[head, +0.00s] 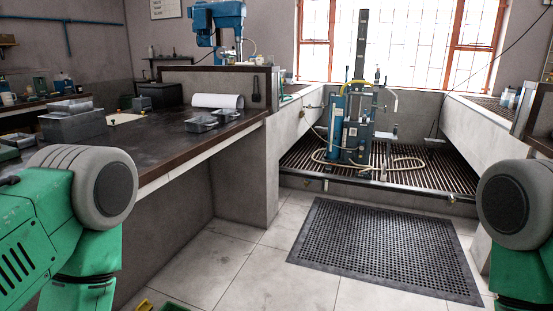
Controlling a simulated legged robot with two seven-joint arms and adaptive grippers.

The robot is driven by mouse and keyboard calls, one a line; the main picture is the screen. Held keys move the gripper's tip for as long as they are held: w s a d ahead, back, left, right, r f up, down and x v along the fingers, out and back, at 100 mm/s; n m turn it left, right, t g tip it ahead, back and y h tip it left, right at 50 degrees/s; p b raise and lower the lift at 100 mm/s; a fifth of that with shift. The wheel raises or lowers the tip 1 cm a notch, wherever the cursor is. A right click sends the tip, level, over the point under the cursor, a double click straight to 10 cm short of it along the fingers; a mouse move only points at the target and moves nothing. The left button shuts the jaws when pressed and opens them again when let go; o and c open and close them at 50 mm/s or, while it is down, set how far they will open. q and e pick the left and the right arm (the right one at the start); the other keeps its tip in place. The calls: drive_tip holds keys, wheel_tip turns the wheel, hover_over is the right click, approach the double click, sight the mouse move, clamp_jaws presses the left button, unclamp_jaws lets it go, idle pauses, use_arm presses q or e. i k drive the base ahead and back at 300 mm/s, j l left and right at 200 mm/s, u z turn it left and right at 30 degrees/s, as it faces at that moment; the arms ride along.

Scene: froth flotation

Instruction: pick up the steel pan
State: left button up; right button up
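Two small grey metal-looking pans stand on the dark bench top (150,146) at the left, near its right edge. The nearer pan (201,123) sits to the left of the farther pan (227,114). I cannot tell for sure which of them, if either, is the steel pan. My green and grey arm links show at the lower left and lower right. Both of my grippers are out of view, and no arm part touches the pans.
A white paper roll (217,100) lies behind the pans. Grey bins (74,122) stand farther left on the bench. A black perforated mat (385,245) lies on the tiled floor. A blue flotation machine (350,125) stands on the grating behind. The floor between is open.

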sight(204, 125)
drive_tip(key=i+l+u, duration=0.5)
drive_tip(key=l, duration=0.15)
drive_tip(key=i+l+u, duration=0.1)
drive_tip(key=l+u, duration=0.15)
drive_tip(key=l, duration=0.15)
drive_tip(key=i+l+u, duration=0.1)
drive_tip(key=l+u, duration=0.15)
drive_tip(key=l, duration=0.15)
